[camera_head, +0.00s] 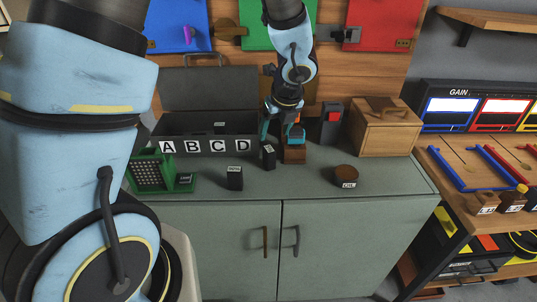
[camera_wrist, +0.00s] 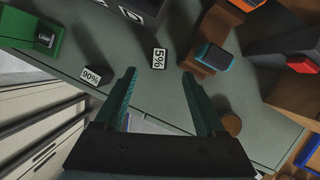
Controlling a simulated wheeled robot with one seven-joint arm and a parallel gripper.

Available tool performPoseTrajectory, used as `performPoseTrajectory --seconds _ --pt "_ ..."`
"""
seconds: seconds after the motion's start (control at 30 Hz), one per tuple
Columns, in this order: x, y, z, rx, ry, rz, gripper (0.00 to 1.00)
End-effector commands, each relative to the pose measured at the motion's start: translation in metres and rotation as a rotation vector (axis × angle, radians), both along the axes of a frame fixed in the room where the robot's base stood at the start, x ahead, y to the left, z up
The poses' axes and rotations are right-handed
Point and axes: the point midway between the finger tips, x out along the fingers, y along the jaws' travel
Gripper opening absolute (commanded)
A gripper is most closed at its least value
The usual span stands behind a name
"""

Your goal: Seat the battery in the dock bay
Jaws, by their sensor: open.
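A black battery marked 5% (camera_wrist: 159,58) stands on the cabinet top and also shows in the head view (camera_head: 268,158). A second black battery marked 90% (camera_wrist: 92,77) stands to its left, nearer the front edge in the head view (camera_head: 235,178). A green holder with a perforated face (camera_head: 150,176) and a small labelled part stands at the left. I cannot tell for certain which is the dock bay. My gripper (camera_wrist: 158,76) is open and empty, above the counter near the 5% battery.
A dark open case lettered A to D (camera_head: 210,147) stands at the back. A dark box with a red button (camera_head: 332,122) and a wooden box (camera_head: 388,130) are right of the stand. A round brown OIL tin (camera_head: 346,174) sits near the front.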

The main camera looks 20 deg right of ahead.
Motion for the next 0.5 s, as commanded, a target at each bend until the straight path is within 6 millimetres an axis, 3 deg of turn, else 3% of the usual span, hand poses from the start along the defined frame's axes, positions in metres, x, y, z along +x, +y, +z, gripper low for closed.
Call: performPoseTrajectory --seconds 0.2,0.5 --pt "0.013 0.002 -0.035 0.004 0.002 0.002 0.72" --pt "0.020 0.003 -0.057 0.003 0.002 0.003 0.72"
